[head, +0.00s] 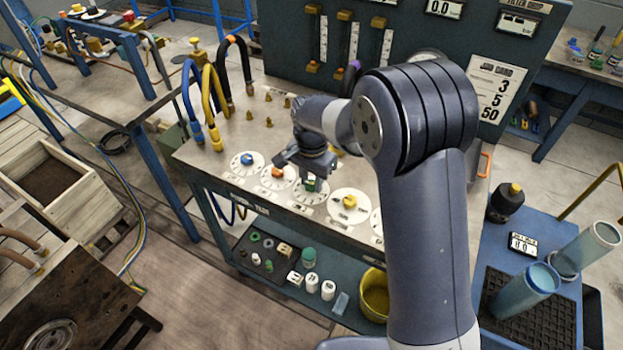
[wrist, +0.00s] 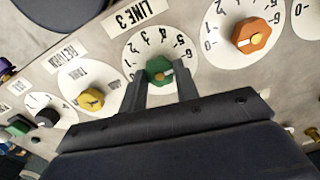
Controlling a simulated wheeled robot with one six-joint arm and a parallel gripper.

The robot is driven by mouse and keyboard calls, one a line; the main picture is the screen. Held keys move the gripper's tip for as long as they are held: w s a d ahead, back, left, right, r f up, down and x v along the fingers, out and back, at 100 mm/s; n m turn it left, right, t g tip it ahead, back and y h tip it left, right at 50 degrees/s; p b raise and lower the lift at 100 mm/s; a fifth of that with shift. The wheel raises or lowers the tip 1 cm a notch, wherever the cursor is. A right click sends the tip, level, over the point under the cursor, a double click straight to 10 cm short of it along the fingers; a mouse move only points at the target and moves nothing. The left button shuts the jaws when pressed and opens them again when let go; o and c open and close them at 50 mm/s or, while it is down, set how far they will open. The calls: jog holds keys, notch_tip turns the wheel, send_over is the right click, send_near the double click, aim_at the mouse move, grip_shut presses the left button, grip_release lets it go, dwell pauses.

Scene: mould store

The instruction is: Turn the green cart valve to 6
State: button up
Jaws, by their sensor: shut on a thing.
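The green valve knob (wrist: 160,72) sits in the middle of a white dial (wrist: 148,45) with numbers around its rim, beside the LINE 3 label. My gripper (wrist: 162,84) is shut on the knob, with one dark finger on each side. In the head view the green knob (head: 311,186) shows just under my gripper (head: 309,176), on the cart's top. The finger contact is partly hidden there.
An orange knob (wrist: 251,36) and a yellow knob (wrist: 91,98) stand on the neighbouring dials, close to my fingers. A blue knob (head: 247,159) is further left in the head view. Blue and yellow hoses (head: 211,100) rise at the cart's left end.

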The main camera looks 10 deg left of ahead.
aim_at(312, 184)
dwell(0.3)
jog(key=o, duration=1)
jog(key=shift+c, duration=0.2)
notch_tip(312, 184, up, 11)
jog(key=shift+f, duration=0.1)
notch_tip(312, 184, down, 10)
jog(key=shift+f, duration=0.45)
